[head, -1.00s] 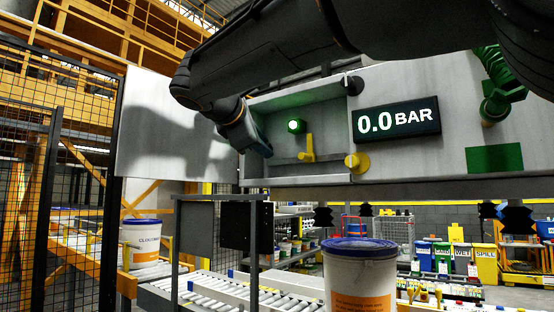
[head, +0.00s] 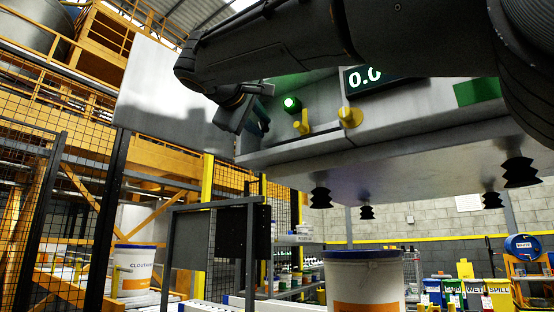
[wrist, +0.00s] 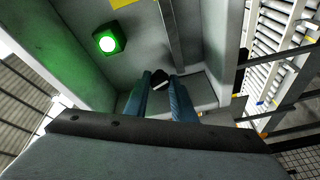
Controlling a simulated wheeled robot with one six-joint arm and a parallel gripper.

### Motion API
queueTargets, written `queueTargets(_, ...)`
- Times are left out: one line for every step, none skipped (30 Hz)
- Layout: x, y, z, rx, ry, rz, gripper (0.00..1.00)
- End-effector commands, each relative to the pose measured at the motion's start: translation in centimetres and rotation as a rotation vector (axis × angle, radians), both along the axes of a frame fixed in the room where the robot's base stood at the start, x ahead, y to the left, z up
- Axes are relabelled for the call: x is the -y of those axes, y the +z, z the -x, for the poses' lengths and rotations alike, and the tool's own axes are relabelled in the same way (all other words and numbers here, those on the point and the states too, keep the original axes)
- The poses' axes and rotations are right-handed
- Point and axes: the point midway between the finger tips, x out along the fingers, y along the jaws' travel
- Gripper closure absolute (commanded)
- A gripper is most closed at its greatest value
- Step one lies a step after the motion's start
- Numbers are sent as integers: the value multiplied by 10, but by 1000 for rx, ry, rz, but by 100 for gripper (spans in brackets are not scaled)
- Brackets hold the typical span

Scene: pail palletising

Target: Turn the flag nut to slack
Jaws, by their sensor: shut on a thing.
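My gripper (head: 262,122) reaches into the open grey box at the left end of the lift head. In the wrist view its two blue fingers (wrist: 164,98) are closed around a small dark piece with a pale face, which I take for the flag nut (wrist: 159,78). The fingers hide part of it, and its turn angle is hard to read. In the head view the nut is hidden behind my gripper and wrist. A yellow lever (head: 303,127) stands in the box, apart from my gripper.
A green lamp (head: 291,104) glows in the box, also in the wrist view (wrist: 109,41). The pressure display (head: 364,78) is partly covered by my arm. The open door (head: 172,88) hangs at left. Suction cups (head: 320,198) hang above a lidded pail (head: 364,283).

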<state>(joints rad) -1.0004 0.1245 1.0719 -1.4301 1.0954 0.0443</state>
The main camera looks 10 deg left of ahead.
Motion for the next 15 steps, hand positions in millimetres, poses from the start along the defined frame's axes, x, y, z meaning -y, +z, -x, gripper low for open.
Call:
queueTargets(-1, -10, -2, 12, -1, -39, 99)
queueTargets(-1, -10, -2, 23, -2, -65, 99)
queueTargets(-1, -10, -2, 37, -2, -100, 99)
queueTargets(-2, -11, -2, 47, -1, -126, 99)
queueTargets(-2, -11, -2, 58, -2, -153, 99)
queueTargets(-2, -11, -2, 72, -2, -187, 99)
queueTargets(-2, -11, -2, 84, -2, -214, 99)
queueTargets(-2, -12, -3, 94, -2, -239, 99)
queueTargets(-2, -12, -3, 109, -2, -274, 99)
queueTargets(-2, -11, -3, 121, -2, -301, 99)
queueTargets(-3, -12, -3, 131, -2, -327, 99)
queueTargets(-3, -12, -3, 145, -1, -362, 99)
queueTargets(-3, -12, -3, 155, -2, -388, 99)
queueTargets(-3, -12, -3, 167, -1, -414, 99)
queueTargets(-3, -12, -3, 180, -2, -449, 99)
